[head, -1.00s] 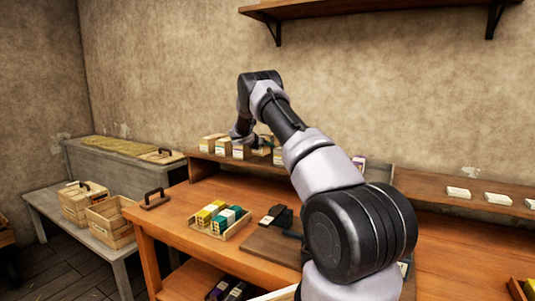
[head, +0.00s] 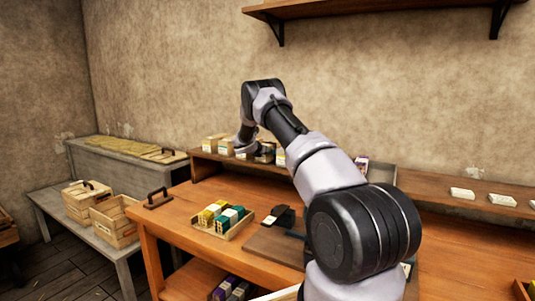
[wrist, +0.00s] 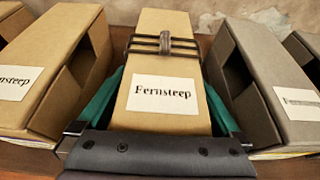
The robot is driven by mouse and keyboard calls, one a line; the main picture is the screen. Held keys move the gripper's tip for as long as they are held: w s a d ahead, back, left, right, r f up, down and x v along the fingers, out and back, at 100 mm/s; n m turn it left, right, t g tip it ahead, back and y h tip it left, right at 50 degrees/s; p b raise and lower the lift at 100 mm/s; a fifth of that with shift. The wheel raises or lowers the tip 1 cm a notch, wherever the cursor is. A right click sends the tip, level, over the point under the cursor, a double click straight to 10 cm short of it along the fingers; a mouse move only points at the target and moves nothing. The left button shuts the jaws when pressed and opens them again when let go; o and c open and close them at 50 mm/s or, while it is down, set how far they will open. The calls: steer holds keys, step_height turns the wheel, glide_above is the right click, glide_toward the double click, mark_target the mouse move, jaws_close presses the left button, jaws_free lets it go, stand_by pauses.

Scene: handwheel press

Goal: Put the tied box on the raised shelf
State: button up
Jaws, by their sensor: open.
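The tied box (wrist: 160,95) is a tan carton with a dark band and clasp across it and a "Fernsteep" label, seen in the wrist view. It stands in a row between other cartons. My gripper (wrist: 163,80) is open, its green-padded fingers on either side of the tied box. I cannot tell whether the pads touch it. In the head view my gripper (head: 257,152) is at the row of cartons on the raised shelf (head: 430,185) along the back of the bench, partly hidden by my arm.
A tan carton (wrist: 50,65) and a greyish carton (wrist: 270,80) stand close on either side. A tray of coloured packets (head: 233,230) sits on the bench (head: 180,215). White packs (head: 500,199) lie on the shelf's right. A wall shelf (head: 380,8) hangs above.

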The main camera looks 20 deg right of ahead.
steer(key=v, duration=1.2)
steer(key=s+a+r+m+g+y, duration=0.1)
steer(key=s+r+m+g+y, duration=0.1)
steer(key=s+r+m, duration=0.9)
steer(key=s+r+m+g+y, duration=0.25)
steer(key=s+r+m, duration=0.35)
steer(key=s, duration=0.9)
steer(key=s+a+r+m+t+y, duration=0.1)
steer(key=s+a+m, duration=0.3)
steer(key=s, duration=0.5)
steer(key=s+a+r+m+t+y, duration=0.1)
steer(key=s+a+m+y, duration=0.3)
steer(key=s, duration=0.5)
steer(key=s+a+r+m+t+y, duration=0.1)
steer(key=s+a+r+m+y, duration=0.2)
steer(key=s+a, duration=0.4)
steer(key=s+m, duration=0.1)
steer(key=s, duration=0.2)
steer(key=shift+m, duration=0.4)
